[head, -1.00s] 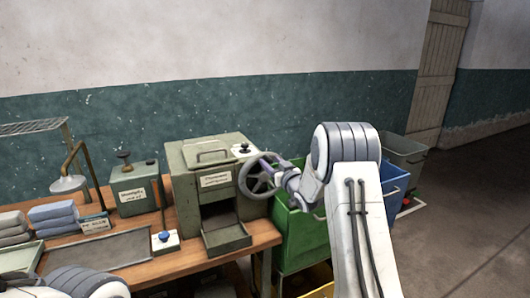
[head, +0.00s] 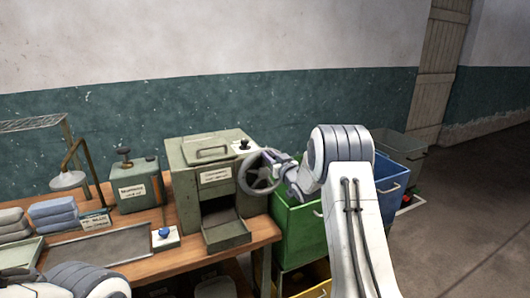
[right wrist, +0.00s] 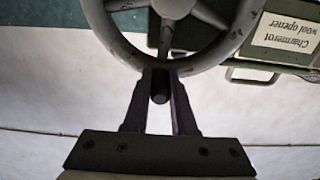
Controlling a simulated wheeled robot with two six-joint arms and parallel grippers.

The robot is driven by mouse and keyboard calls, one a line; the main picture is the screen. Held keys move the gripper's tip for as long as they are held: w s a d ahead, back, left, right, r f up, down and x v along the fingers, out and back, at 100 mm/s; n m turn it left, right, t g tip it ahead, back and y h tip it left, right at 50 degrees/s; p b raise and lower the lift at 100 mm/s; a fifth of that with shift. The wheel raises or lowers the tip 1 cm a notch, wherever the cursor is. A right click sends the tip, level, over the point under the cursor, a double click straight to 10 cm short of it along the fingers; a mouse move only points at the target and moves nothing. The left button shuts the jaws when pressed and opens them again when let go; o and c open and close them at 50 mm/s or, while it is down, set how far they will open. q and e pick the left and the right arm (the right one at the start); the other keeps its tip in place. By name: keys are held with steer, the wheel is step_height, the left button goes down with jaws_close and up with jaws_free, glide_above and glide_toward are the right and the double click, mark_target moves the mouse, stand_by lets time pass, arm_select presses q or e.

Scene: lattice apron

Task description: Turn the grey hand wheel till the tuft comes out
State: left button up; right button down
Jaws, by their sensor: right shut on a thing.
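The grey hand wheel (head: 243,181) is on the right side of the green wool opener box (head: 190,190). It also shows in the right wrist view (right wrist: 105,32), with its hub and spokes at the top. My right gripper (head: 277,158) is at the wheel's upper right rim in the head view. In the right wrist view its fingers (right wrist: 160,80) are shut on the wheel at the rim, with a short dark peg between them. The chute (head: 227,234) at the front of the box looks empty. I see no tuft. My left gripper is out of view; only part of my left arm shows.
A green bin (head: 298,232) stands right beside the bench under my right arm, with a blue bin (head: 388,182) and a grey bin behind. A blue knob (head: 165,233), a flat tray (head: 100,246) and folded cloths (head: 53,211) are on the bench.

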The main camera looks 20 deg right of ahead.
steer(key=shift+d+f, duration=0.2)
steer(key=shift+d, duration=0.6)
steer(key=shift+d+f, duration=0.2)
steer(key=shift+d, duration=0.6)
steer(key=d+f+b, duration=0.1)
steer(key=d+f, duration=0.1)
steer(key=d, duration=0.1)
steer(key=shift+f+b, duration=0.1)
steer(key=shift+b, duration=0.25)
steer(key=d+f+b, duration=0.2)
steer(key=f, duration=0.1)
steer(key=shift+w+f, duration=0.1)
